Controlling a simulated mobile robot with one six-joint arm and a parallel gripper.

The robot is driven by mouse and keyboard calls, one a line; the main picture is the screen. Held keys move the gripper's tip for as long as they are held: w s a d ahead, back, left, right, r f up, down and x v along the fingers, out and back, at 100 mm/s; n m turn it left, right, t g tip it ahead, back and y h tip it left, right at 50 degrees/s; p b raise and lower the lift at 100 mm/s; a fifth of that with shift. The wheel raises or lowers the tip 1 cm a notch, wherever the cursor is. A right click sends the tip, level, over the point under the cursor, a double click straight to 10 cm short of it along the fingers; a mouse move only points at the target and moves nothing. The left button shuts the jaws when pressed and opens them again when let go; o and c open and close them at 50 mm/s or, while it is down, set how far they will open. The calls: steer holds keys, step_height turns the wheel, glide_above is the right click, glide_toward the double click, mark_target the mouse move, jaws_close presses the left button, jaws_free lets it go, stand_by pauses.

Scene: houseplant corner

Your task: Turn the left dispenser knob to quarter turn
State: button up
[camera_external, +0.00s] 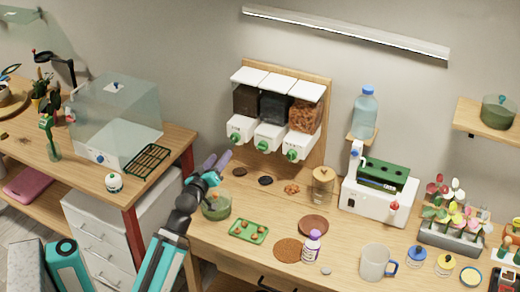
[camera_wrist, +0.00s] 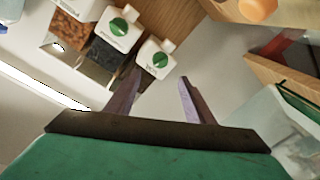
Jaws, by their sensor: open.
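The dispenser (camera_external: 275,108) is a wall unit with three white-lidded bins, each with a white spout block and a green knob. The left knob (camera_external: 235,137) is on the brown-filled left bin. In the wrist view, which is turned around, the left knob (camera_wrist: 160,60) is just beyond the fingertips, and the middle knob (camera_wrist: 118,27) is up and left of it. My gripper (camera_external: 219,160) has purple fingers spread open and empty, below and left of the left knob in the external view. It also shows in the wrist view (camera_wrist: 160,77). Fingers and knob appear apart.
Below the dispenser, the wooden bench holds dark piles, a green bowl (camera_external: 216,205), a green tray (camera_external: 248,231) and a glass jar (camera_external: 322,186). A clear box (camera_external: 115,110) stands on the left table. A water-bottle machine (camera_external: 378,190) stands to the right.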

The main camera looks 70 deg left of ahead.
mark_target(233, 140)
steer(key=p+x, duration=0.6)
steer(key=p, duration=0.3)
steer(key=shift+r, duration=0.2)
stand_by(0.3)
steer(key=p+x, duration=0.2)
steer(key=p, duration=0.5)
steer(key=shift+p, duration=0.35)
steer(key=shift+f+x, duration=0.2)
steer(key=shift+x, duration=1.3)
steer(key=c, duration=1)
